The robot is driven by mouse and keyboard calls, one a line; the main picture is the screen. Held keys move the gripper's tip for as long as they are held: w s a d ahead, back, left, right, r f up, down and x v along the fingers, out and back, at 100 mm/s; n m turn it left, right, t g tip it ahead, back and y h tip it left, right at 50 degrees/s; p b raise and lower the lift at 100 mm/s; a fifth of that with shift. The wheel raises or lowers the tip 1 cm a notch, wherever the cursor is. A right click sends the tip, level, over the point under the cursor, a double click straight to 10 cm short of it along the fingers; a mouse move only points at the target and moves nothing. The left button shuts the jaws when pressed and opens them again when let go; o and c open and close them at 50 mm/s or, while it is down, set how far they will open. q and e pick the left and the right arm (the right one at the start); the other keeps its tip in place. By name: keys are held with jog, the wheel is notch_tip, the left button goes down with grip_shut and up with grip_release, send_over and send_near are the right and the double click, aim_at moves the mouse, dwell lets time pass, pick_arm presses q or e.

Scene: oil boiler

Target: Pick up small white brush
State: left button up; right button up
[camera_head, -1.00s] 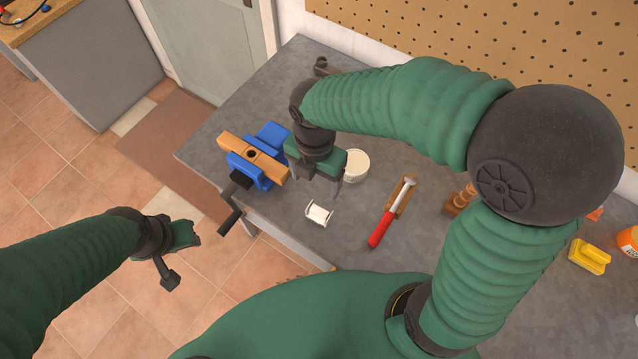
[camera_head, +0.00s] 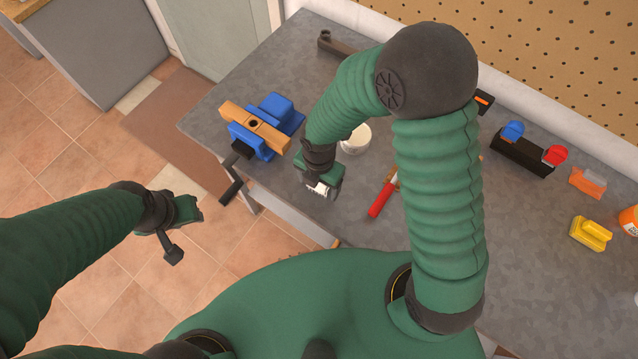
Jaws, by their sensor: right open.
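The small white brush (camera_head: 318,188) lies on the grey workbench near its front edge, partly hidden under my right gripper. My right gripper (camera_head: 321,192) is directly over the brush, with its jaws open around or just above it; I cannot tell whether they touch it. My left gripper (camera_head: 174,232) hangs over the tiled floor at the left, away from the bench.
A blue vise with a wooden block (camera_head: 254,124) stands left of the brush. A white cup (camera_head: 356,140) is behind it, and a red-handled tool (camera_head: 381,198) lies to the right. A black holder (camera_head: 526,154) and a yellow item (camera_head: 590,234) are farther right.

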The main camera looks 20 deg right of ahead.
jog(key=shift+w, duration=0.1)
jog(key=shift+c, duration=0.2)
jog(key=shift+d, duration=0.1)
jog(key=shift+c, duration=1.1)
jog(key=shift+d, duration=0.1)
jog(key=c, duration=1.1)
jog(key=shift+r, duration=0.1)
